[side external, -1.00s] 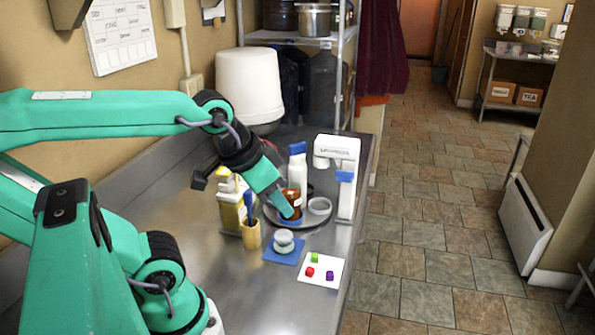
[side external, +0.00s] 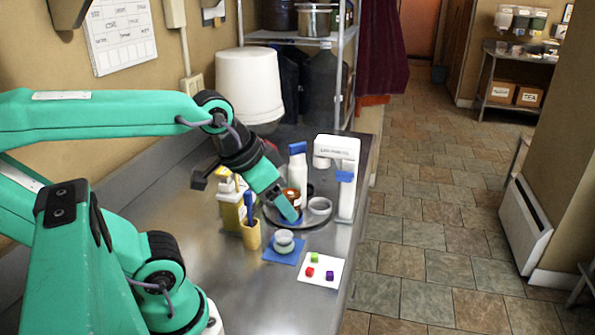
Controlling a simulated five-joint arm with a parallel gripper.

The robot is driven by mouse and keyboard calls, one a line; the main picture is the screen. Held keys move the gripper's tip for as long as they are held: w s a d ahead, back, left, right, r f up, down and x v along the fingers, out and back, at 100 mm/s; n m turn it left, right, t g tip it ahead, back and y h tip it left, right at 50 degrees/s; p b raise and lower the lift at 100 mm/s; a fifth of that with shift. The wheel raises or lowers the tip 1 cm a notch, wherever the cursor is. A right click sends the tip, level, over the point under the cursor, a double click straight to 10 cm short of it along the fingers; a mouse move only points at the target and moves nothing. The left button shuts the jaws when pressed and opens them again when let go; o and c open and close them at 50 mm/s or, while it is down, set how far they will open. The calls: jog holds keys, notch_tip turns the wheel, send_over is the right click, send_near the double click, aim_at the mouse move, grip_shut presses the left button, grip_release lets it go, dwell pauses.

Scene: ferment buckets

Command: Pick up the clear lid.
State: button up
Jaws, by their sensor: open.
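A shallow round pale piece (side external: 320,206) lies on the right side of a round dark tray (side external: 270,217). It may be the clear lid, but it is too small to be sure. My gripper (side external: 288,212) is open and points down over the tray, left of that piece and apart from it. An amber jar (side external: 293,197) stands close behind the gripper and is partly hidden by it. A small whitish round container (side external: 284,241) sits on a blue square mat (side external: 277,257) in front of the tray; its top may also be a lid.
A white bottle (side external: 299,172) and a white stand-like device (side external: 347,190) rise behind and right of the tray. A yellow bottle (side external: 231,210) and a tan holder (side external: 251,236) stand to the left. A white card (side external: 318,280) with small coloured cubes lies in front.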

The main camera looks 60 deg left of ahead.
jog(key=shift+w+a, duration=0.1)
jog(key=n+g, duration=0.5)
jog(key=n, duration=0.1)
send_over(284, 234)
jog(key=f, duration=1.4)
jog(key=shift+w+d+f, duration=0.1)
jog(key=shift+w+d, duration=0.1)
jog(key=shift+d, duration=0.2)
jog(key=shift+a+f+g, duration=0.3)
jog(key=shift+f, duration=1.45)
jog(key=shift+f, duration=0.15)
jog(key=shift+s+a+f, duration=0.1)
jog(key=shift+s+f, duration=0.05)
jog(key=shift+f, duration=1.1)
jog(key=shift+s+f, duration=0.1)
jog(key=shift+f, duration=1.1)
jog(key=shift+c, duration=0.4)
